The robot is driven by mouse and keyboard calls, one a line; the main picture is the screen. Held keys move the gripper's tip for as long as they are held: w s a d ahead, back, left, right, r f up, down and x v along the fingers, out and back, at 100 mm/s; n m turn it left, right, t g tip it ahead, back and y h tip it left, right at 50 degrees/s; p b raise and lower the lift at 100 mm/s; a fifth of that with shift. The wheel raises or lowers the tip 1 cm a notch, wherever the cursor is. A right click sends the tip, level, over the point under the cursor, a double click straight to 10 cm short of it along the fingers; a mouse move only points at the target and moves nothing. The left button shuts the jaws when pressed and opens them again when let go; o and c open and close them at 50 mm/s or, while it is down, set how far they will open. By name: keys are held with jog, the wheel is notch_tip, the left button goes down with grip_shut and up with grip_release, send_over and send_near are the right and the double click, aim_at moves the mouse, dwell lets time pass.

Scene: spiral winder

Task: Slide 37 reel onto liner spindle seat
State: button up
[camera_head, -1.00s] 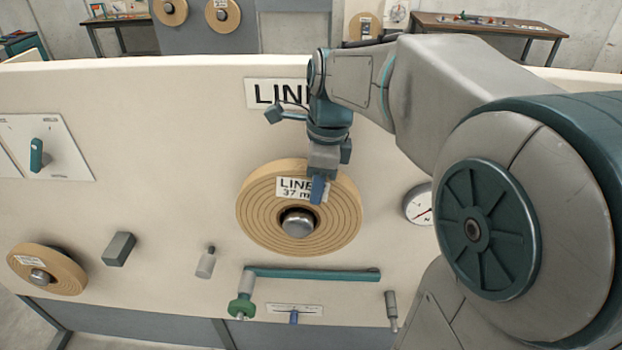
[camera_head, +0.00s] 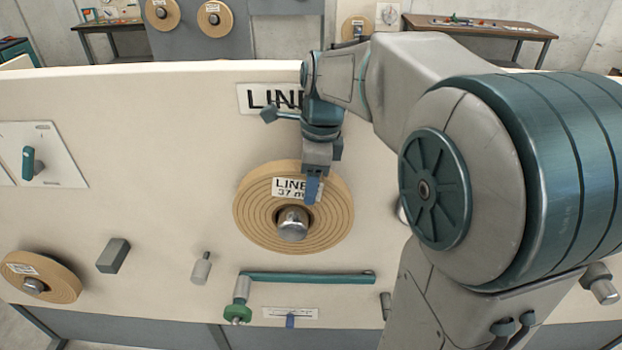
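The reel labelled "LINER 37 m" (camera_head: 260,222) is a broad tan roll at the middle of the pale machine panel. A rounded metal spindle end (camera_head: 292,224) shows in its core. How far the reel sits along the spindle cannot be told, as the seat behind it is hidden. My gripper (camera_head: 313,190) is at the reel's upper right, over the edge of its white label. A blue fingertip points down in front of the reel's face. The other finger is hidden, so its grip on the reel cannot be told. The "LINER" sign (camera_head: 268,98) above is partly covered by my arm.
A smaller tan reel (camera_head: 62,283) sits on a spindle at lower left. A grey block (camera_head: 113,256), a small peg (camera_head: 201,268) and a teal bar with a green knob (camera_head: 310,278) stick out from the panel. A teal switch (camera_head: 28,162) is at left.

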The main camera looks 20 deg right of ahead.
jog(key=shift+f, duration=0.15)
notch_tip(320, 180, up, 14)
jog(key=d, duration=0.2)
jog(key=s+a+f+n+t, duration=0.1)
jog(key=s+f+n, duration=0.6)
jog(key=f+n, duration=0.2)
jog(key=s+a+f+n+t+h+b, duration=0.1)
jog(key=s+f+n+t, duration=0.1)
jog(key=s+f+n, duration=0.5)
notch_tip(320, 180, down, 2)
jog(key=n, duration=0.5)
jog(key=shift+s+f+n, duration=0.25)
jog(key=shift+s+n, duration=0.05)
jog(key=shift+s, duration=0.1)
jog(key=shift+c, duration=0.3)
jog(key=c, duration=0.4)
jog(key=shift+c, duration=0.2)
